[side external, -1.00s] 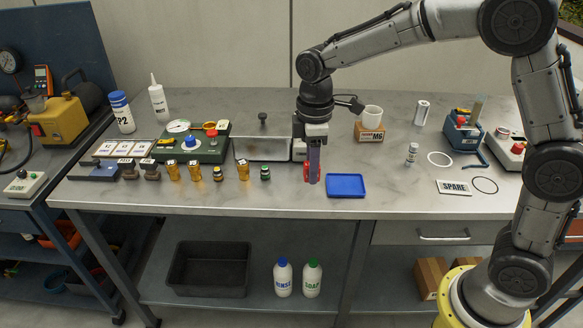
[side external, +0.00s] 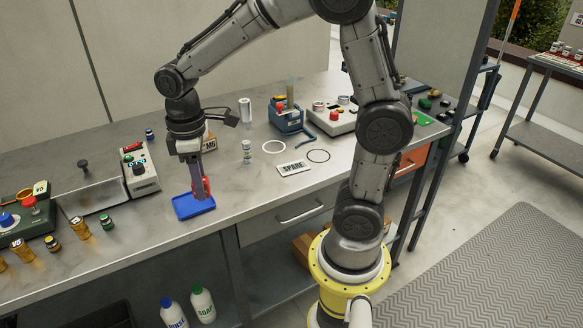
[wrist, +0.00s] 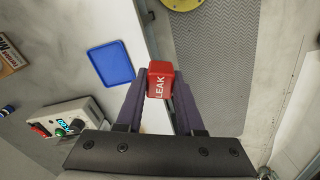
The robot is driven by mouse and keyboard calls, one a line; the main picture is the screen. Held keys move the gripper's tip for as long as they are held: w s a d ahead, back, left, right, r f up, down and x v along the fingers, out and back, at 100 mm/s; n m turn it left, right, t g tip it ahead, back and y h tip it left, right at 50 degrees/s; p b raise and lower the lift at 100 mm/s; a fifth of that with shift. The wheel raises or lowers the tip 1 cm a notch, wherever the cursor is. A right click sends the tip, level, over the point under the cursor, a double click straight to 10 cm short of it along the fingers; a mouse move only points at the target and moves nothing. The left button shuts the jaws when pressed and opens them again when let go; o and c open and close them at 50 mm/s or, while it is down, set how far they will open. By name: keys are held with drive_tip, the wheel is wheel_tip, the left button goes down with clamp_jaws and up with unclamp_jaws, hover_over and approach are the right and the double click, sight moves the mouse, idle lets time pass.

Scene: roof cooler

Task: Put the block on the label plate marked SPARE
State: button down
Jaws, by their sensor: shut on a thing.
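A red block lettered LEAK (wrist: 160,80) is between the two fingers of my gripper (wrist: 161,92) in the wrist view. The wrist view shows the tray (wrist: 111,63) to the left of the block, so the block is held off the tray. The white label plate marked SPARE (side external: 293,168) lies flat on the bench to the right of my gripper, with nothing on it.
A box marked M6 (side external: 210,143) is behind my gripper. A control box (side external: 140,172) is to its left. The bench's front edge is close.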

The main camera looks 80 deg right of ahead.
drive_tip(key=s+d+r+m, duration=0.2)
drive_tip(key=s+d+m, duration=1.2)
drive_tip(key=s+d, duration=0.45)
hover_over(293, 167)
wheel_tip(293, 167, down, 10)
drive_tip(key=shift+f, duration=1.75)
drive_tip(key=shift+f, duration=0.15)
drive_tip(key=c, duration=0.5)
unclamp_jaws()
